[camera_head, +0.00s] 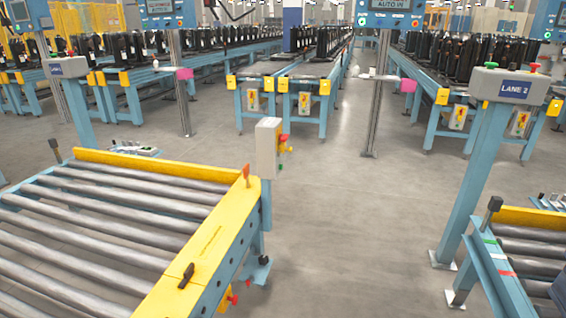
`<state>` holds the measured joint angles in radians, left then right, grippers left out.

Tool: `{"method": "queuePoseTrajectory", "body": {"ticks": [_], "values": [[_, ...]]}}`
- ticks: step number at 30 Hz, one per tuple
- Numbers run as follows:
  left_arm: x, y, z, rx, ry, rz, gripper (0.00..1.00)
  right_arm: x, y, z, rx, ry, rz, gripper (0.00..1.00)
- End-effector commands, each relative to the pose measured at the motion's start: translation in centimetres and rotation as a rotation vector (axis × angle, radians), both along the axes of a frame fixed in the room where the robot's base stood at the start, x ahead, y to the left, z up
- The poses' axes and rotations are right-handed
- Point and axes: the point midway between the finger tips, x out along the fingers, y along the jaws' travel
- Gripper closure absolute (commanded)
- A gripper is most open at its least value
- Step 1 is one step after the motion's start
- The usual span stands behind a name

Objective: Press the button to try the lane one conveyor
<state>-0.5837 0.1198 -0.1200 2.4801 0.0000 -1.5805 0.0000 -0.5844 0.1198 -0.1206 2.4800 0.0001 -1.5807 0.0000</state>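A roller conveyor (210,256) with yellow side plates fills the lower left. A grey box (266,148) with small red and green parts on its right side stands at that conveyor's far right corner. Neither gripper shows.
Another roller conveyor (528,216) enters at the lower right. Conveyors with rows of black compressors (320,50) run across the back. A metal post (377,110) carries a screen and a pink tag. Grey floor (345,230) is open between the front conveyors.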

Motion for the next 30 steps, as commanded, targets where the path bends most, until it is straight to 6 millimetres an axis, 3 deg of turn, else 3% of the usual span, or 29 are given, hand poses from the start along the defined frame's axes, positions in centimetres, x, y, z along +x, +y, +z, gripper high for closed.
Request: {"method": "queuePoseTrajectory", "body": {"ticks": [5, 30], "values": [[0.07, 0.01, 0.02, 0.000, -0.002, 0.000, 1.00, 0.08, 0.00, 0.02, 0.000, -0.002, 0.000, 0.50], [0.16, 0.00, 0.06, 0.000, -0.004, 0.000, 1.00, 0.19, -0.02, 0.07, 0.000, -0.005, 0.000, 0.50]]}}
